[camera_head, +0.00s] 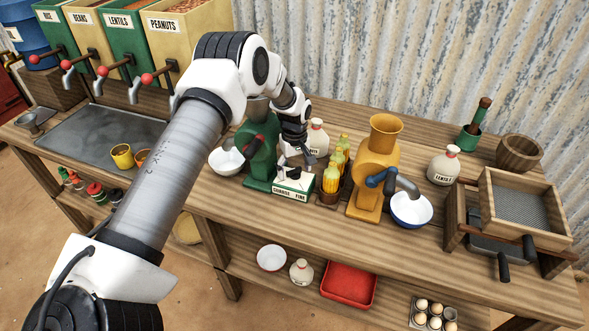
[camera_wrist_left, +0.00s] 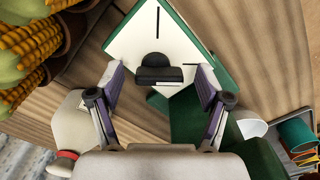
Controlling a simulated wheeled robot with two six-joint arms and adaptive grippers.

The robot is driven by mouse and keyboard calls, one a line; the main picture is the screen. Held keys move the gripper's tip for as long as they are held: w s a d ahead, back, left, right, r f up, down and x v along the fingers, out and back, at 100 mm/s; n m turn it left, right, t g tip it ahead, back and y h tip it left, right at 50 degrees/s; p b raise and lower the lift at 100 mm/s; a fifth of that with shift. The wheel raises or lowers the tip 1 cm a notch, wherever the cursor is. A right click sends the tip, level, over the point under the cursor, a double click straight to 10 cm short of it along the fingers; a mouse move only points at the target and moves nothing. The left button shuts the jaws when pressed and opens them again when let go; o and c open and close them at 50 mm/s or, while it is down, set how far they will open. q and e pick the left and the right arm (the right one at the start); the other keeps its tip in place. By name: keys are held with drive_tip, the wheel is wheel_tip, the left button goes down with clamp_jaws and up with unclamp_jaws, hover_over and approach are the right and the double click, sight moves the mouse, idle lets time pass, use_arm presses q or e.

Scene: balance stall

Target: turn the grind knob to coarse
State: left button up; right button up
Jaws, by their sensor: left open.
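The green grinder (camera_head: 260,150) stands on the wooden counter, with a white panel (camera_head: 293,185) at its base lettered COARSE and FINE. In the left wrist view the white, green-edged panel (camera_wrist_left: 183,47) carries a dark, round-backed grind knob (camera_wrist_left: 157,66) and a thin black line above it. My left gripper (camera_head: 297,151) hangs over the panel from above. In the left wrist view its open fingers (camera_wrist_left: 160,76) stand on either side of the knob, with a gap at each side. In the head view the gripper hides the knob. My right gripper is not in view.
A rack of yellow corn cobs (camera_head: 331,178) stands close to the right of the panel, before a yellow grinder (camera_head: 376,165). A white bowl (camera_head: 226,161) is at the green grinder's left. A white jar (camera_head: 318,137) stands behind the gripper.

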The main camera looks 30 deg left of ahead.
sight(295, 170)
use_arm(q)
wheel_tip(295, 170, up, 12)
idle(0.3)
drive_tip(key=shift+f, duration=0.2)
